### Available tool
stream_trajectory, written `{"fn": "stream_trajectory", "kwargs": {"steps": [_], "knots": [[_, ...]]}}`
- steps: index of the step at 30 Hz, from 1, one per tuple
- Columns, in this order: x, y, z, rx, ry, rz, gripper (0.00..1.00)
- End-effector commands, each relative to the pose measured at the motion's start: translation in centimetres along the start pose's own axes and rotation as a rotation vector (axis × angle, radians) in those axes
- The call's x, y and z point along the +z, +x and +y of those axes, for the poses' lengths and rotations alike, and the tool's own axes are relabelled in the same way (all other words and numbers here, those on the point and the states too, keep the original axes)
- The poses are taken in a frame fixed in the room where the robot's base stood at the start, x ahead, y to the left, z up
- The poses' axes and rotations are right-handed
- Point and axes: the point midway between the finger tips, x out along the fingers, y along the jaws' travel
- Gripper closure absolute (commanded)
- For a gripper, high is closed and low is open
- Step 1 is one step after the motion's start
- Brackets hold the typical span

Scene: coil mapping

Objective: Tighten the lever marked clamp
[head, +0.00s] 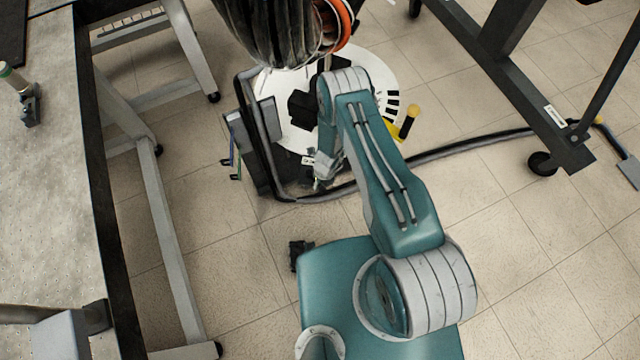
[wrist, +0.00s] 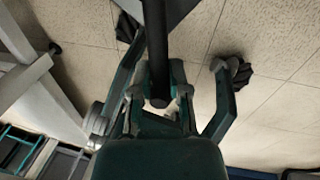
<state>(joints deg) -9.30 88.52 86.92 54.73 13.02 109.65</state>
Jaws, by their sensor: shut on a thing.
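My gripper (head: 322,170) is low in front of the round white stand in the head view, partly behind my own arm. In the wrist view my gripper (wrist: 161,94) has its fingers closed on both sides of a dark bar-shaped lever (wrist: 157,55). The lever's rounded end lies between the fingertips and its shaft runs up out of the picture. I cannot read a clamp mark on it. A small white label (head: 308,160) sits beside the gripper, too small to read. The held lever is hidden in the head view.
A thick dark cable (head: 465,147) runs right across the floor. A workbench (head: 55,200) stands at left, a dark wheeled frame (head: 510,75) at right. Tiled floor is clear at lower right.

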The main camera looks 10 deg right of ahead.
Motion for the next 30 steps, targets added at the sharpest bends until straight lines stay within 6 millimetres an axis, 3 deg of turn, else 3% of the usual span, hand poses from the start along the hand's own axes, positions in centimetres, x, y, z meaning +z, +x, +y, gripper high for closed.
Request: {"fn": "stream_trajectory", "kwargs": {"steps": [1,3,17,30], "knots": [[0.0,0.0,0.0,0.001,0.002,0.001,0.69],[0.0,0.0,0.1,0.001,0.001,0.001,0.43],[0.0,-0.6,0.0,0.000,-0.001,0.000,0.43],[0.2,-8.1,0.0,-0.001,0.000,-0.002,0.43]]}}
